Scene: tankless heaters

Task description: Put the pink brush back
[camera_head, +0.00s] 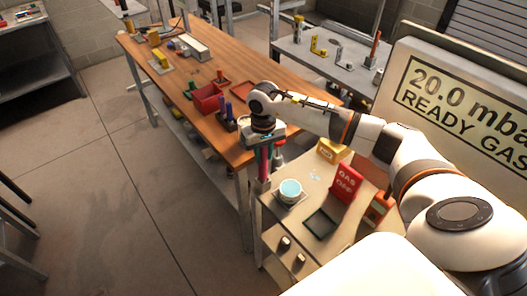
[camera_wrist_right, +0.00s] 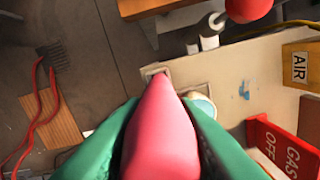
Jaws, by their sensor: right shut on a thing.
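My right gripper (camera_head: 265,143) is shut on the pink brush (camera_head: 263,163) and holds it pointing down, over the near-left corner of the small beige table (camera_head: 262,207). In the right wrist view the pink brush (camera_wrist_right: 162,130) fills the space between the green fingers (camera_wrist_right: 160,118), its narrow end pointing away from the camera. A small pale square piece (camera_wrist_right: 153,70) lies on the table corner just past that end. I cannot tell whether the brush touches it. My left gripper is not in view.
A white cup with pale blue contents (camera_head: 290,190) stands right of the brush. A wooden workbench (camera_head: 215,135) with a red bin (camera_head: 207,99) runs behind.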

